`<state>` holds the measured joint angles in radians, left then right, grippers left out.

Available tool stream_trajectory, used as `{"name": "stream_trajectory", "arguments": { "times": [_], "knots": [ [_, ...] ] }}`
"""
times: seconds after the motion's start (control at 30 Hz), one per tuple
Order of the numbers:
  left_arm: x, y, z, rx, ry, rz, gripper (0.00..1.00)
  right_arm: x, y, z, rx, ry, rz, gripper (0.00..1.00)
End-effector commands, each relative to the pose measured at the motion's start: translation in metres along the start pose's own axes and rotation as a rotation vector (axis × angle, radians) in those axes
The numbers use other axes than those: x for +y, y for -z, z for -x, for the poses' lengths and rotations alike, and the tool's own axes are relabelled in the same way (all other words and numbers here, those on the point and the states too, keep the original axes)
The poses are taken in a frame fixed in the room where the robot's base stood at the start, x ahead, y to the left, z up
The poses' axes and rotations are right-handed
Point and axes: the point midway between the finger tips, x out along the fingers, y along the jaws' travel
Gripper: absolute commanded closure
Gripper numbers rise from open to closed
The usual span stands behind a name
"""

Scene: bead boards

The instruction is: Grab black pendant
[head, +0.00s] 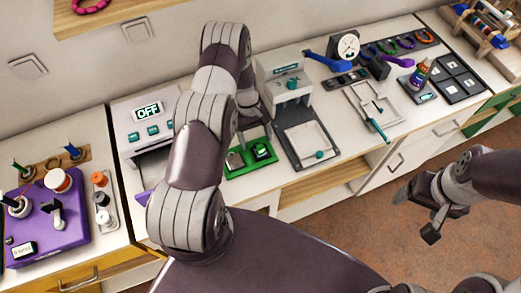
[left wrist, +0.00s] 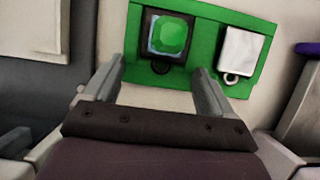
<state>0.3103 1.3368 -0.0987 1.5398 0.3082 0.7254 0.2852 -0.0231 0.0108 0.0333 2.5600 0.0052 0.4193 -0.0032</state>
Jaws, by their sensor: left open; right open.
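The black pendant (left wrist: 165,40) has a square black frame, a faceted green stone and a small ring. It lies on a green tray (left wrist: 203,35) beside a silver-white pendant (left wrist: 240,50). In the head view the black pendant (head: 262,151) is at the tray's right side, on the counter. My left gripper (left wrist: 159,66) is open and empty, its two fingers apart just on the near side of the black pendant, not around it. In the head view my left arm hides most of this gripper. My right gripper (head: 432,210) is open and empty, out over the floor at the right.
A purple bead station (head: 45,228) is at far left. Floor is free at right.

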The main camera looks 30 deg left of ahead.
Motion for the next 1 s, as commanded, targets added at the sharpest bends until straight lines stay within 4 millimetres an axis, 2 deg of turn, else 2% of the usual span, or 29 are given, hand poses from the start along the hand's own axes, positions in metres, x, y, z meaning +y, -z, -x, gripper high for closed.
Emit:
{"name": "stream_trajectory", "arguments": {
  "times": [0.27, 0.4, 0.43, 0.47, 0.83, 1.0],
  "knots": [
    [0.000, 0.001, -0.002, -0.001, 0.000, 0.000, 0.15, 0.000, 0.000, -0.002, 0.000, 0.000, 0.000, 0.22],
    [0.000, 0.000, -0.001, -0.001, 0.000, 0.000, 0.60, 0.000, 0.000, -0.002, 0.000, 0.000, 0.000, 0.22],
    [0.000, 0.000, -0.001, -0.001, 0.000, 0.000, 0.70, 0.000, 0.000, -0.002, 0.000, 0.000, 0.000, 0.22],
    [0.000, 0.000, -0.001, -0.001, 0.000, 0.000, 0.75, 0.000, 0.000, -0.002, 0.000, 0.000, 0.000, 0.22],
    [0.000, -0.001, 0.002, 0.000, 0.000, 0.000, 0.75, 0.000, 0.000, -0.002, 0.000, 0.000, 0.000, 0.22],
    [0.000, -0.005, 0.015, 0.001, -0.001, 0.000, 0.75, 0.000, -0.001, -0.007, 0.000, 0.000, 0.000, 0.22]
  ]
}}
